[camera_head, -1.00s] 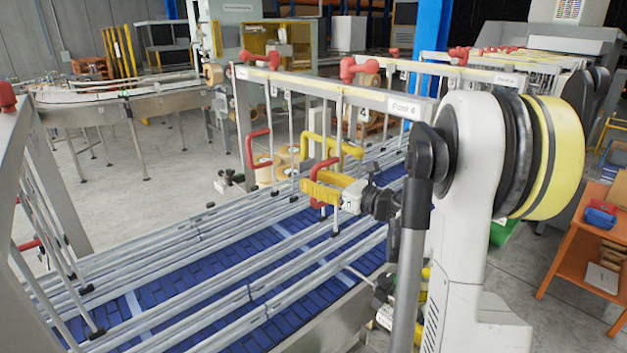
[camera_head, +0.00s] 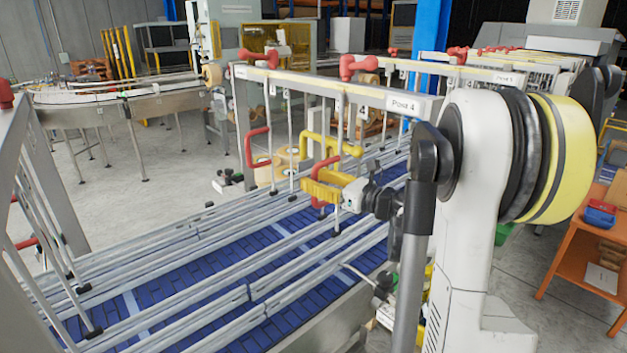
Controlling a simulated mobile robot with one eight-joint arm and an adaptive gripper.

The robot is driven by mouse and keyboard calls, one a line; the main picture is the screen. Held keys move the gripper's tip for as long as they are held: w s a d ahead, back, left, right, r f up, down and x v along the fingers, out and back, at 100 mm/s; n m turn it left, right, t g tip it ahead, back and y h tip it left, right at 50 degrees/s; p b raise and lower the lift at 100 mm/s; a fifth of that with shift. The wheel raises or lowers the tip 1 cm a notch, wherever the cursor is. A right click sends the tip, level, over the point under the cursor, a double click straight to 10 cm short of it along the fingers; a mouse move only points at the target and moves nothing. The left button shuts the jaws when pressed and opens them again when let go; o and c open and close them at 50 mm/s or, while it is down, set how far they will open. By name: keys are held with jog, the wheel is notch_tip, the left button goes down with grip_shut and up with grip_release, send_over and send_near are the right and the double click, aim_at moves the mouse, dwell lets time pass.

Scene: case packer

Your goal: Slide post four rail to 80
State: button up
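The Post 4 frame (camera_head: 375,97) is a grey crossbar over the conveyor, with a white "Post 4" label (camera_head: 404,105) at its right end. Red clamp knobs (camera_head: 347,68) sit on top of it, and thin rods hang down to the guide rails. A red handle (camera_head: 249,150) and a yellow handle (camera_head: 352,150) show below the bar. My gripper (camera_head: 318,190), with yellow fingers, is at another red handle (camera_head: 325,165) at a hanging rod. The fingers overlap this handle in the picture. Their gap is hidden, so I cannot tell whether they grip it.
Long grey guide rails (camera_head: 215,268) run over the blue conveyor belt (camera_head: 262,238). Another post frame (camera_head: 20,150) stands at near left. An orange table (camera_head: 578,250) with a blue and red box (camera_head: 600,214) is at right. Open floor (camera_head: 125,205) lies to the left.

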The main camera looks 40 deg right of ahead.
jog(key=v, duration=0.7)
jog(key=shift+s, duration=0.3)
